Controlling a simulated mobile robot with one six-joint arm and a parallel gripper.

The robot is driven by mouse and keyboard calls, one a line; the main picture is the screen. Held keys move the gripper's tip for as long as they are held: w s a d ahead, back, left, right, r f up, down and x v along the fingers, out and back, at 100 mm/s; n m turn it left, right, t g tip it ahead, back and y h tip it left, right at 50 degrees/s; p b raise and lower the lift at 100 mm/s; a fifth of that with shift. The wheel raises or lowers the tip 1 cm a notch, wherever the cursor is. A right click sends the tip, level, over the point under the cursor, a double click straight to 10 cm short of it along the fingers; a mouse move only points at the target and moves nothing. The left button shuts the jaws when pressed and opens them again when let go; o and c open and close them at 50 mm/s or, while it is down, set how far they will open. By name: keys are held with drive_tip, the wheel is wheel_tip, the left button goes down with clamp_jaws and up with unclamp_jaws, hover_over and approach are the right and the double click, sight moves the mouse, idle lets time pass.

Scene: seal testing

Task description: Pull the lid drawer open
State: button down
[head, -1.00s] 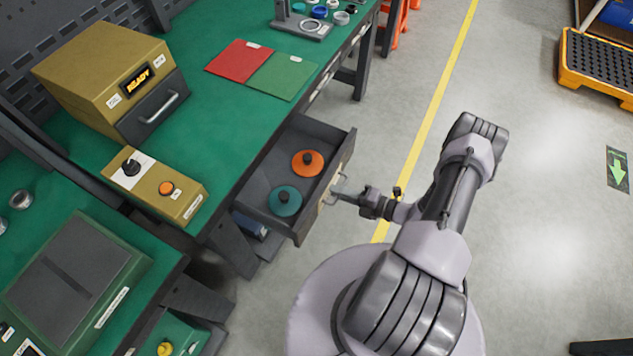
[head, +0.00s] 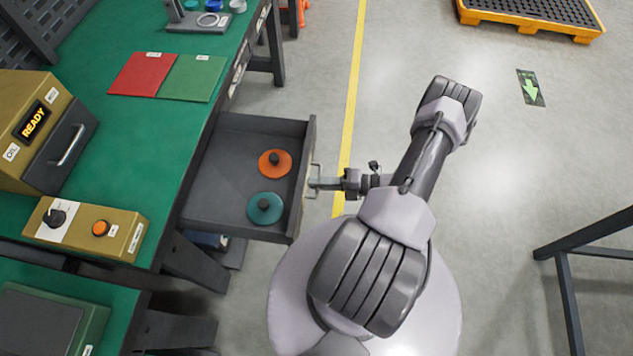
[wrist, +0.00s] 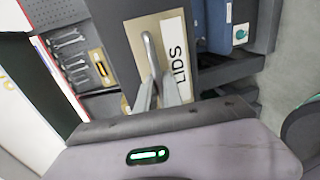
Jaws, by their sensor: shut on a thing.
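The lid drawer (head: 225,205) stands pulled out from under the green workbench in the head view. An orange lid (head: 281,165) and a teal lid (head: 258,213), each with a dark knob, lie inside it towards its front. My gripper (head: 316,183) is at the drawer front, shut on the metal handle (head: 314,198). In the wrist view the fingers (wrist: 158,95) close around the handle (wrist: 150,50), beside a white label reading LIDS (wrist: 177,55).
A tan machine with a READY display (head: 36,122) and a control box with an orange button (head: 120,230) stand on the bench (head: 130,130). Red (head: 142,72) and green (head: 190,80) sheets lie there too. A dark metal frame (head: 580,245) stands at right.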

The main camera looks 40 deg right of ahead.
drive_tip(key=c, duration=1.8)
unclamp_jaws()
drive_tip(key=shift+o, duration=0.2)
drive_tip(key=p+v, duration=0.2)
drive_tip(key=v, duration=1.5)
drive_tip(key=shift+s+d, duration=0.15)
